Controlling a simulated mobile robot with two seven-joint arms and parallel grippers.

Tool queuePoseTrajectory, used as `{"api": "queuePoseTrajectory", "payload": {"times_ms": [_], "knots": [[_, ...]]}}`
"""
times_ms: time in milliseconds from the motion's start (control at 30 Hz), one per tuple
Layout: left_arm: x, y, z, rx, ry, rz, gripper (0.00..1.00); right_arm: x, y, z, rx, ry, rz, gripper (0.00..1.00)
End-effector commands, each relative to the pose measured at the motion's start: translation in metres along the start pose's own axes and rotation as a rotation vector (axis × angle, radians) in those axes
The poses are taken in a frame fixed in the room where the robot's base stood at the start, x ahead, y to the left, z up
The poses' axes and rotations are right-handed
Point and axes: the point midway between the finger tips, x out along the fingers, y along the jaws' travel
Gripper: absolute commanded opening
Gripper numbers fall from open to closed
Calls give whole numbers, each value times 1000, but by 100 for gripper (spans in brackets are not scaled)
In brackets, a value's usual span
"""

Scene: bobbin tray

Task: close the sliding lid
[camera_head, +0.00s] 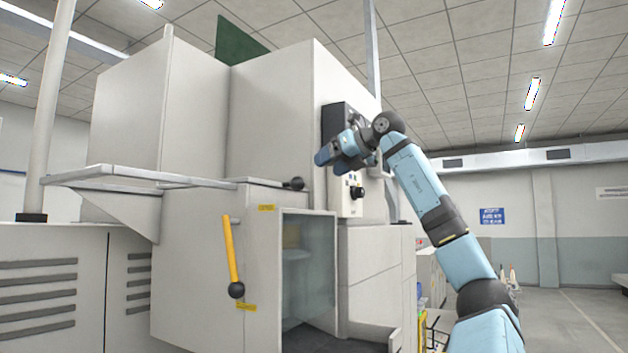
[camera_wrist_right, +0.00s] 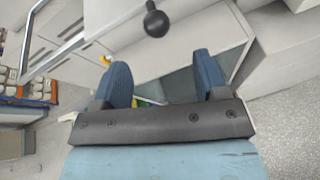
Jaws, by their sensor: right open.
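The sliding lid is hard to single out; a flat pale panel (camera_head: 262,187) with a dark knob (camera_head: 293,184) at its right end lies on top of the cabinet, and I cannot tell for sure that this is the lid. In the head view, my right gripper (camera_head: 335,152) is up and to the right of that knob, apart from it, in front of the machine's dark control panel. In the right wrist view, my right gripper (camera_wrist_right: 163,73) has its two blue fingers spread with nothing between them. A black ball knob (camera_wrist_right: 156,22) shows beyond them. My left gripper is out of view.
Below stands an open-fronted compartment (camera_head: 309,270) with a glassy wall. A yellow handle (camera_head: 231,250) with a black ball end is on the cabinet front. A metal rail (camera_head: 130,176) runs left. Open floor (camera_head: 570,320) lies at right.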

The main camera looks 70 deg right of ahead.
Motion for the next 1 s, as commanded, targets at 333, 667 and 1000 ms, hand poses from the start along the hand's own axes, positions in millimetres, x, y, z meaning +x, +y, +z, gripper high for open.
{"api": "queuePoseTrajectory", "payload": {"times_ms": [333,667,1000], "knots": [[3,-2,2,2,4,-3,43,-29,-1,0,1,0,0,67],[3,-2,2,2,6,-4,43,-28,-1,0,1,0,0,67],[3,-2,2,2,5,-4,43,-29,-1,0,0,0,0,67]]}}
